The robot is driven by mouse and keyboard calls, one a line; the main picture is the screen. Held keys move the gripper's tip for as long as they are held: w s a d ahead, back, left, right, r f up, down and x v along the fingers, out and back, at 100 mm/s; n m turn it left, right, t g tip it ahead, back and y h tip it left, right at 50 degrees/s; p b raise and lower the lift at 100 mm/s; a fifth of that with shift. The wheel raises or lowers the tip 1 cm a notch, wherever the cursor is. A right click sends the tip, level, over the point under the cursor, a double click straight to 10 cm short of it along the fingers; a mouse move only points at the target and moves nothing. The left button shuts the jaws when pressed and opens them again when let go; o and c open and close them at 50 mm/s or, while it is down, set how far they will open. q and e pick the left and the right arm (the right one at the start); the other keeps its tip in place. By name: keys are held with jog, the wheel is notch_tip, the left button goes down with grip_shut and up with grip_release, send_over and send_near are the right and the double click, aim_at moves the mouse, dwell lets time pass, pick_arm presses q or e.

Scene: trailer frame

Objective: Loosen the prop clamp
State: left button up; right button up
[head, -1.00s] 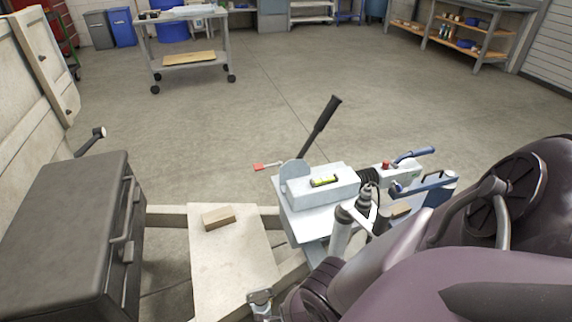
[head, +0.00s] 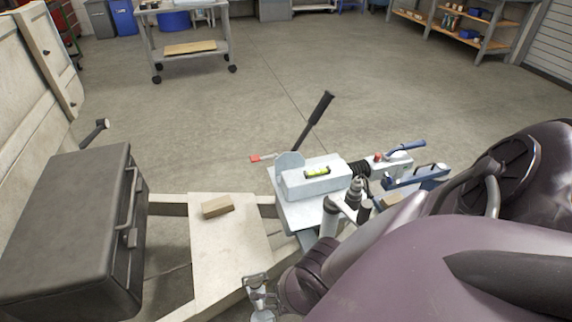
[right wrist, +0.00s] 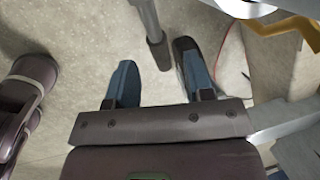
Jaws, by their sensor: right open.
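A silver metal fitting (head: 257,288), which looks like a clamp, is on the pale trailer frame (head: 225,300) at the lower middle of the head view. I cannot tell for sure that it is the prop clamp. My right arm's purple links fill the lower right of the head view and hide the right gripper. In the right wrist view my right gripper (right wrist: 157,82) is open, pointing at the concrete floor. A grey tube (right wrist: 147,18) with a dark lower end comes down from the top, seen between the fingertips, apart from both. My left gripper is out of view.
A dark toolbox (head: 65,225) stands at the left. A wooden block (head: 217,207) lies on the pale board. A white box with a spirit level (head: 317,172), a black lever (head: 316,118) and the blue-handled coupling (head: 400,160) are ahead.

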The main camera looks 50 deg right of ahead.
pick_arm(q)
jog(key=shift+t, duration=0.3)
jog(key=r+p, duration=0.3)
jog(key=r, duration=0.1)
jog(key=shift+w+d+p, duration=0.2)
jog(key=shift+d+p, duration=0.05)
jog(key=shift+p, duration=0.15)
pick_arm(e)
jog(key=v, duration=0.6)
jog(key=shift+s, duration=0.1)
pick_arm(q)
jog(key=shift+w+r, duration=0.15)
